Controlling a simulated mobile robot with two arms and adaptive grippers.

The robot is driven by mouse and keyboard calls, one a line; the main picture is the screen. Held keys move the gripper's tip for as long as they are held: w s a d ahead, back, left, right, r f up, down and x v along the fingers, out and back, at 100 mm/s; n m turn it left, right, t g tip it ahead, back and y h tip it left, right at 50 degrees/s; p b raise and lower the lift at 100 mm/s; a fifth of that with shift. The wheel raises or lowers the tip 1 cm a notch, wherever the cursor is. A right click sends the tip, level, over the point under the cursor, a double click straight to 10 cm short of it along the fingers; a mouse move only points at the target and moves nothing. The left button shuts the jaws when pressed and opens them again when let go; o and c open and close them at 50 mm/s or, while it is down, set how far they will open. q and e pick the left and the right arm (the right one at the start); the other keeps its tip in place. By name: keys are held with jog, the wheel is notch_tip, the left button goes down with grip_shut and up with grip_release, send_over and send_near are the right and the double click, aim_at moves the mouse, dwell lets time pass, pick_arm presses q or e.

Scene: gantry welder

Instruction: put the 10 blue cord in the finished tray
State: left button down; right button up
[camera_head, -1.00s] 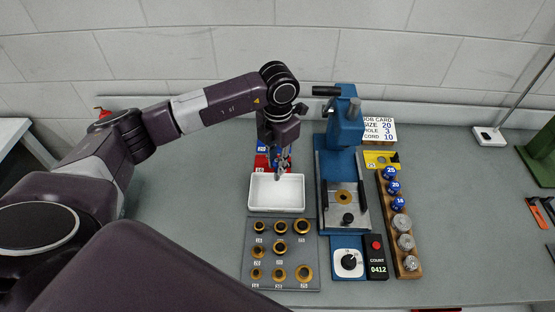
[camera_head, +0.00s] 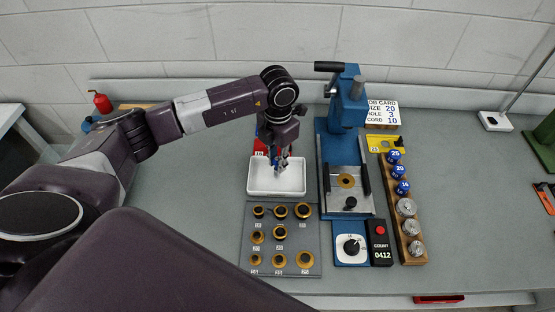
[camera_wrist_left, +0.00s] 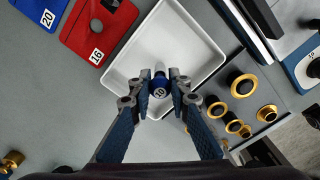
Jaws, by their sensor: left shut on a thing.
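My left gripper (camera_head: 279,172) is over the white tray (camera_head: 300,190), pointing down. It also shows in the left wrist view (camera_wrist_left: 160,92), with its fingers closed on a small piece with a blue, numbered top (camera_wrist_left: 159,88) and a pale metal part beyond it. The number looks like 10 but is small. The white tray (camera_wrist_left: 214,52) lies behind the held piece in that view and looks otherwise empty. I cannot tell whether the piece touches the tray floor. No cord shows. My right gripper is not in view.
A blue press (camera_head: 345,130) stands right of the tray, with a wooden rack (camera_head: 413,250) of blue-topped and metal pieces beyond. A grey board (camera_head: 262,270) of brass rings lies in front. Red and blue numbered holders (camera_wrist_left: 98,28) (camera_wrist_left: 42,12) sit behind the tray. A job card (camera_head: 382,112) stands behind.

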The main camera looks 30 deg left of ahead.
pick_arm(q)
jog(key=shift+f+b, duration=0.55)
jog(key=c, duration=1.7)
grip_release()
jog(key=shift+c, duration=0.2)
notch_tip(320, 180, up, 12)
